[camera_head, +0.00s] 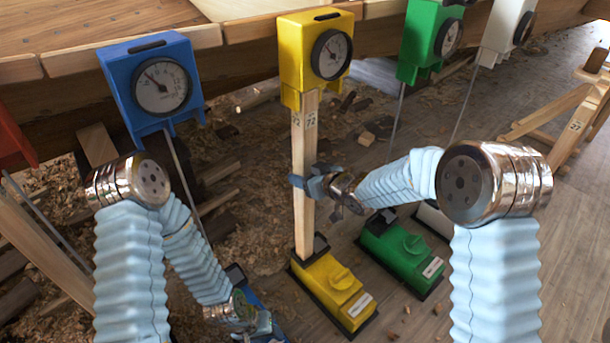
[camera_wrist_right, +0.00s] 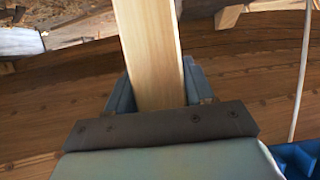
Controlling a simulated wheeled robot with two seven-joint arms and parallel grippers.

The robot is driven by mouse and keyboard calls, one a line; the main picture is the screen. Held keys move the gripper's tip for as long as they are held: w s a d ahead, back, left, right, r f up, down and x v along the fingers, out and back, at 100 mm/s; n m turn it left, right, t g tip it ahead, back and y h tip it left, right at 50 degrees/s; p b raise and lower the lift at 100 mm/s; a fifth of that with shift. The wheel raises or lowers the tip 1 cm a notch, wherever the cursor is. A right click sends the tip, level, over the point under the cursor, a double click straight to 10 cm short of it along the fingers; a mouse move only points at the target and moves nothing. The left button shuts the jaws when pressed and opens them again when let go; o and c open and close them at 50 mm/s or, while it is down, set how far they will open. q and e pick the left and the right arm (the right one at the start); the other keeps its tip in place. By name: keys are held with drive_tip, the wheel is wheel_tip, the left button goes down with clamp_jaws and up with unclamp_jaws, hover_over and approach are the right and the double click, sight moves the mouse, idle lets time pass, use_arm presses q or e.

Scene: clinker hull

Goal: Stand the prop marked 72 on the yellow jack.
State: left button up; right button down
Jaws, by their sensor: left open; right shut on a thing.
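The prop marked 72 (camera_head: 303,218) is a pale wooden post, nearly upright. Its foot meets the black socket on the yellow jack (camera_head: 335,292). Its top reaches into the bracket under the yellow gauge box (camera_head: 293,47), with 72 written just below. My right gripper (camera_head: 308,187) is shut on the prop around mid-height. The right wrist view shows the prop (camera_wrist_right: 148,50) between the blue-grey fingers (camera_wrist_right: 155,88). From these views I cannot tell whether the foot is fully seated. My left gripper (camera_head: 268,328) is low, at the bottom edge, open and partly cut off, apart from the prop.
A green jack (camera_head: 400,250) stands right of the yellow one. A blue jack (camera_head: 238,277) is partly hidden behind my left arm. Blue (camera_head: 155,88) and green (camera_head: 430,40) gauge boxes hang along the hull. A trestle marked 27 (camera_head: 570,130) stands at the right. Wood chips litter the floor.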

drive_tip(key=shift+f+b, duration=0.35)
drive_tip(key=shift+b, duration=0.1)
drive_tip(key=shift+w+a, duration=0.1)
drive_tip(key=shift+w, duration=0.05)
idle(0.7)
drive_tip(key=shift+c, duration=1.7)
unclamp_jaws()
drive_tip(key=shift+f, duration=0.1)
drive_tip(key=v, duration=1.4)
